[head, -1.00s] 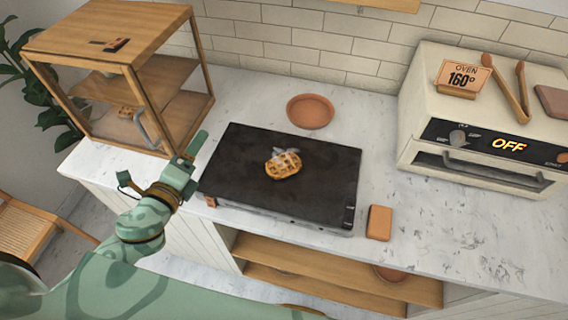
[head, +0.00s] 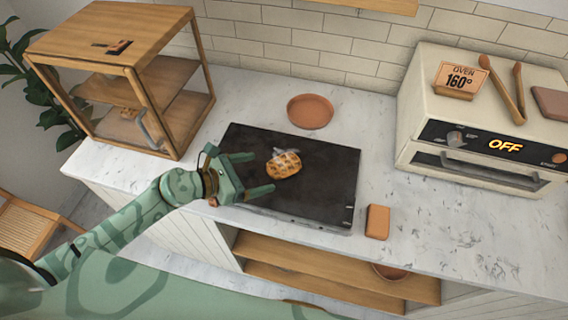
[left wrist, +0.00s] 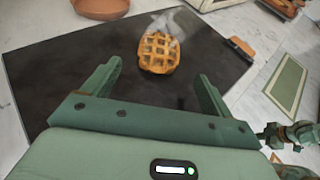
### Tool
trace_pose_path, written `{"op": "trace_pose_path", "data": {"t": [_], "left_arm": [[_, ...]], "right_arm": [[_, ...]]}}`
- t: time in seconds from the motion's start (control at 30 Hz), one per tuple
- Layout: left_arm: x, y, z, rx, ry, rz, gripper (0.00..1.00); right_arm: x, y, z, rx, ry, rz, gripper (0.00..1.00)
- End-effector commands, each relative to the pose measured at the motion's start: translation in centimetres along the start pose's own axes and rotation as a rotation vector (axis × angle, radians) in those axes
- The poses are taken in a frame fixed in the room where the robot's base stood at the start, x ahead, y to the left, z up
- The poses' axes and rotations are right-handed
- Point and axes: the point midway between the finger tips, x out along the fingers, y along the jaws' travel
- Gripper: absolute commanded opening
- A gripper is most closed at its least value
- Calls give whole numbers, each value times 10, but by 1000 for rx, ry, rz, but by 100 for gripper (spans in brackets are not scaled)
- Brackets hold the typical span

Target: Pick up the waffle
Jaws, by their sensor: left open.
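A golden waffle (head: 284,164) lies on the black griddle (head: 325,185) on the counter, with whitish steam over it. My left gripper (head: 263,173) is open and empty over the left part of the griddle, its two fingers pointing right toward the waffle. In the left wrist view the waffle (left wrist: 158,52) lies ahead of the open fingertips (left wrist: 158,72), nearly centred between them and apart from both.
A wood and glass cabinet (head: 180,62) stands at the left. A terracotta plate (head: 310,111) lies behind the griddle. A small orange-brown block (head: 377,222) lies to its right. An oven (head: 420,100) with tongs (head: 505,95) on top stands at the right.

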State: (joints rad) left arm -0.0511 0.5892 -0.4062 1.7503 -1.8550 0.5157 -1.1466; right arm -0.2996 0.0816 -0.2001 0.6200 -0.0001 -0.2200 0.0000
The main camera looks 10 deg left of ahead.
Motion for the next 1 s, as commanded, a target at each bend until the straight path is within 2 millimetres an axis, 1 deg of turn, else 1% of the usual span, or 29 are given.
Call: {"op": "trace_pose_path", "data": {"t": [0.13,0.3,0.4,0.5,0.67,0.7,0.77,0.8,0.83,0.93,0.97,1.0], "left_arm": [[13,0,2,-2,-3,0,85],[42,2,4,-3,-2,0,85],[52,2,4,-2,-1,1,85],[56,2,3,-1,0,1,85],[55,2,3,-1,0,1,85],[55,2,3,-1,0,1,74],[55,2,3,-2,0,1,58],[55,2,3,-2,0,1,46],[55,2,3,-2,0,1,38],[55,2,4,-2,0,1,37],[55,2,4,-2,0,2,33],[55,2,4,-2,0,1,33]], "right_arm": [[-1,-1,-1,0,1,-2,0],[0,-4,-1,1,2,-4,0],[1,-4,-1,1,1,-5,0],[1,-4,-1,1,1,-5,0],[1,-3,-1,1,1,-4,0],[1,-3,-1,1,1,-4,0],[1,-3,-1,1,1,-4,0],[1,-3,-1,1,1,-4,0],[1,-3,-1,1,1,-4,0],[1,-2,0,1,1,-3,0],[1,-2,0,1,1,-2,0],[1,-2,0,1,0,-2,0]]}}
